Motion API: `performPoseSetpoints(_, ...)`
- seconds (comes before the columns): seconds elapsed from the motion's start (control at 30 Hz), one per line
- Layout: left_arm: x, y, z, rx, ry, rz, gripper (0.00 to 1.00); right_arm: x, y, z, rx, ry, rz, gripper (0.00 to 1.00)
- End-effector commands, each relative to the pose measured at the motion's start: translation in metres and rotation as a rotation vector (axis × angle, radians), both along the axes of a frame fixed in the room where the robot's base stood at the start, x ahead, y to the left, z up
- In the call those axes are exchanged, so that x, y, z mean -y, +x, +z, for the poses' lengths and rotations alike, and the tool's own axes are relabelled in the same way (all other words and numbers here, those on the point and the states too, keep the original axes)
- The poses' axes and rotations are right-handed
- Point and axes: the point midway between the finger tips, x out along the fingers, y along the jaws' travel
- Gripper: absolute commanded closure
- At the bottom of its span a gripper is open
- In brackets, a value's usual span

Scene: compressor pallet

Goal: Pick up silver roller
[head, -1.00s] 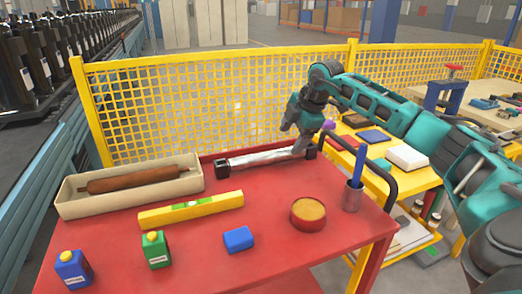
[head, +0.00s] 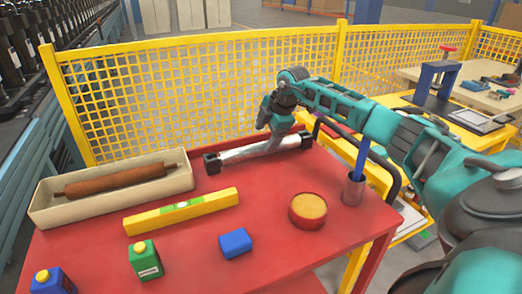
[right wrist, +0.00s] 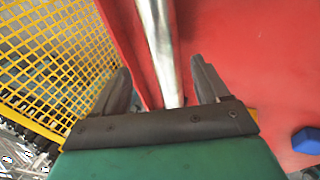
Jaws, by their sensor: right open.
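The silver roller (head: 243,152) lies near the back edge of the red table (head: 270,265), its ends in black supports. My right gripper (head: 272,146) is at the roller's right half, coming from above. In the right wrist view the roller (right wrist: 158,45) runs between the two fingers of the open gripper (right wrist: 162,85), with a gap on each side. The fingers do not appear closed on it. My left gripper is not in view.
On the table are a cream tray (head: 45,212) with a brown roller (head: 115,182), a yellow level (head: 150,219), a blue block (head: 235,243), a round tin (head: 308,210), a cup (head: 352,190) and small bottles (head: 145,260). A yellow mesh fence (head: 180,90) stands behind.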

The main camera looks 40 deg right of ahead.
Motion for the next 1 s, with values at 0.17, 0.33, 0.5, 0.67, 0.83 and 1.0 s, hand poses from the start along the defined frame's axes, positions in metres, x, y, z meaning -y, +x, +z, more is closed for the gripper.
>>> performPoseSetpoints(0.17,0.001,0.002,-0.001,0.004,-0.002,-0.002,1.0,-0.002,0.004,-0.029,-0.005,0.002,0.001,0.26)
performPoseSetpoints(0.33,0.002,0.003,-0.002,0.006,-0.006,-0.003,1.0,-0.002,0.013,-0.045,-0.001,0.0,0.0,0.26)
performPoseSetpoints(0.5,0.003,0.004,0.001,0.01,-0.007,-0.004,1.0,-0.001,0.015,-0.048,-0.001,0.0,0.001,0.26)
performPoseSetpoints(0.67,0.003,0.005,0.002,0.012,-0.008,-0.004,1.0,-0.001,0.014,-0.048,-0.001,0.0,0.001,0.31)
performPoseSetpoints(0.83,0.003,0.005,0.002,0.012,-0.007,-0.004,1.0,-0.001,0.014,-0.048,-0.001,0.0,0.001,0.47)
performPoseSetpoints(1.0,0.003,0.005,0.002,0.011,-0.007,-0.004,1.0,-0.001,0.014,-0.048,-0.001,0.0,0.001,0.63)
